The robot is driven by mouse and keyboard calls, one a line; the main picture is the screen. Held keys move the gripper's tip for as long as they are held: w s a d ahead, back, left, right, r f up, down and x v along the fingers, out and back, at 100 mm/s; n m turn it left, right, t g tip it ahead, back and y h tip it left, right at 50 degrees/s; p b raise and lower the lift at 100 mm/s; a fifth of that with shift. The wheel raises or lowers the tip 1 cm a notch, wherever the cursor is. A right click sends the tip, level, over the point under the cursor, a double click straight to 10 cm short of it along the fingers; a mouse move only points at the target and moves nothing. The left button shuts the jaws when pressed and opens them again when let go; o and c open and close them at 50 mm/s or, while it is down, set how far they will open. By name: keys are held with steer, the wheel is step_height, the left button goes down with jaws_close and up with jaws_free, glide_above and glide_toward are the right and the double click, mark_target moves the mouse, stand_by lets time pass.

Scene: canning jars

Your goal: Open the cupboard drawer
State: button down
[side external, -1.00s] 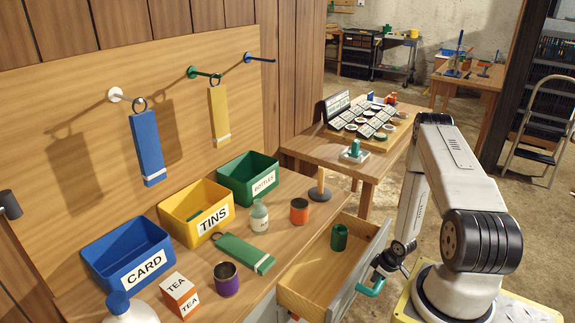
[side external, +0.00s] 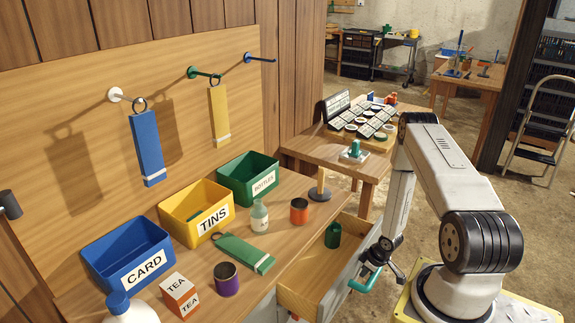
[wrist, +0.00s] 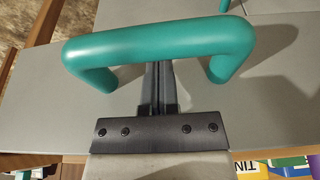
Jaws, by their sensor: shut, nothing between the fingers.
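The cupboard drawer (side external: 300,298) stands partly open in the side external view, with a wooden inside and a grey front. Its teal handle (side external: 365,281) is on the front; in the wrist view the handle (wrist: 160,45) crosses the upper part. My gripper (side external: 374,262) is at the drawer front beside the handle. In the wrist view my gripper's dark fingers (wrist: 158,90) are together and empty, and their tips are hidden behind the handle's bar. I cannot tell whether they touch the handle. A dark green canister (side external: 333,235) stands inside the drawer.
The worktop holds a blue bin (side external: 128,255), a yellow bin (side external: 196,212), a green bin (side external: 248,178), a tea box (side external: 179,295), tins, a bottle and a green tag. A side table (side external: 345,160) stands behind the drawer.

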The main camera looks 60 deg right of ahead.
glide_above(328, 268)
steer(key=shift+r, duration=0.35)
steer(key=v, duration=1)
steer(key=w+a+r+h, duration=0.1)
steer(key=w+a+r, duration=0.3)
steer(key=a+r, duration=0.4)
steer(key=shift+a+r+t, duration=0.3)
steer(key=shift+r, duration=2)
